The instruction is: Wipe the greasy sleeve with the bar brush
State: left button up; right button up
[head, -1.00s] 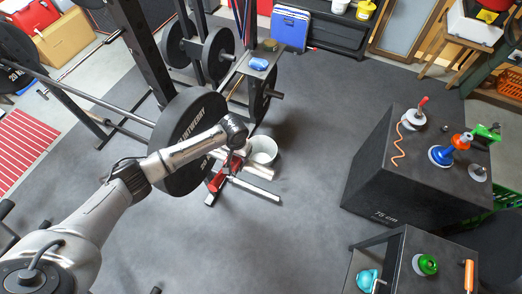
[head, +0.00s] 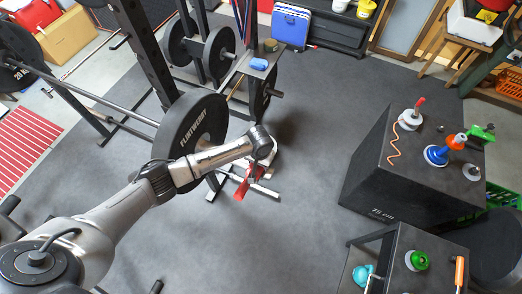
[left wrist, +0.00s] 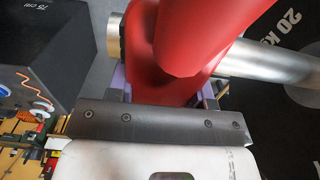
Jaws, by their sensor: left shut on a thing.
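My left gripper (left wrist: 165,105) is shut on the red bar brush (left wrist: 185,45), which fills the upper middle of the left wrist view. The brush also shows in the head view (head: 242,182), small and red below my wrist. The metal sleeve (left wrist: 272,62) runs behind the brush in the left wrist view, from the weight plate at right to its free end just left of the brush. The brush crosses in front of the sleeve near that end; I cannot tell whether they touch. The bristles and any grease are hidden. My right gripper is not in view.
A large weight plate (head: 187,122) stands on the bar beside my left forearm. The rack upright (head: 148,50) rises behind it. A dark box (head: 385,190) with several items on top stands at right. A low table (head: 405,245) is in front of it. The middle floor is clear.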

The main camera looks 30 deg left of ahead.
pick_arm(q)
notch_tip(320, 180, up, 4)
jog(key=shift+a+f+p, duration=0.15)
jog(key=shift+f+p, duration=0.05)
jog(key=shift+p, duration=0.95)
notch_tip(320, 180, up, 2)
jog(key=p, duration=0.3)
jog(key=shift+r, duration=0.25)
jog(key=shift+r+p, duration=0.5)
jog(key=shift+r, duration=0.55)
